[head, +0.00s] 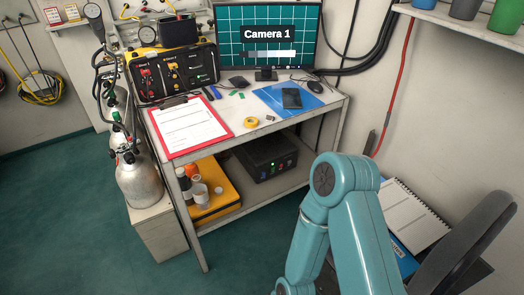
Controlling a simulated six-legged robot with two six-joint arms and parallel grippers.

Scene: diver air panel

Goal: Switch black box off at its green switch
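The black box (262,151) sits on the lower shelf of the workbench, under the tabletop, with its front facing me. One of my teal arms (338,200) rises at the lower right, bent at the elbow, apart from the box in the picture. Neither gripper is in view.
The tabletop (222,152) overhangs the box. A yellow case (218,207) with bottles stands left of it on the shelf (262,194). Metal cylinders (140,183) stand left of the bench. A monitor (268,35) stands behind. Green floor (60,220) at the left is clear.

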